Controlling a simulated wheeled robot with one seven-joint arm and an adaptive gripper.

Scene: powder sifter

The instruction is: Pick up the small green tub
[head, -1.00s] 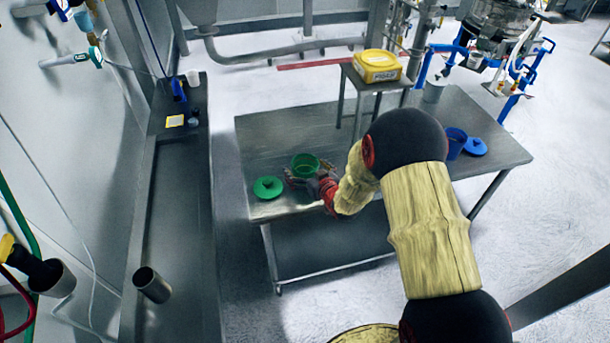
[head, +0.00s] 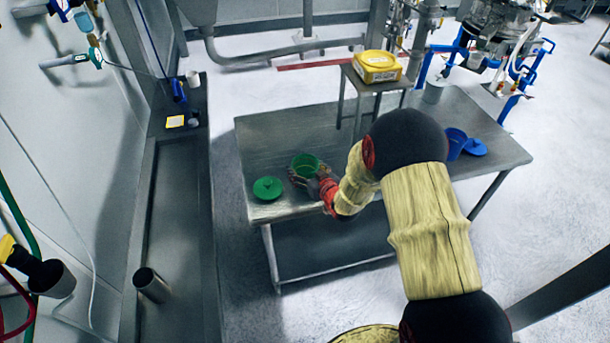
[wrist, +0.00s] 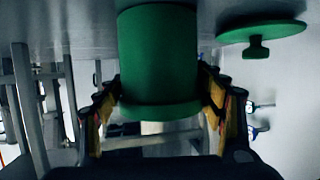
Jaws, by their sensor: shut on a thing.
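The small green tub (head: 305,164) stands upright and open-topped near the front left of the steel table (head: 262,138). In the wrist view the tub (wrist: 158,58) fills the upper middle, between the two fingers. My gripper (head: 303,178) is shut on the tub, with one finger on each side of it. I cannot tell whether the tub's base touches the table. A green lid with a knob (head: 267,188) lies on the table to the left of the tub, and it also shows in the wrist view (wrist: 262,32).
A yellow box (head: 377,66) sits on a small raised stand at the table's back. A blue tub (head: 456,142) and blue lid (head: 476,147) are at the right, and a grey container (head: 433,92) is behind. Bare tabletop lies behind the green tub.

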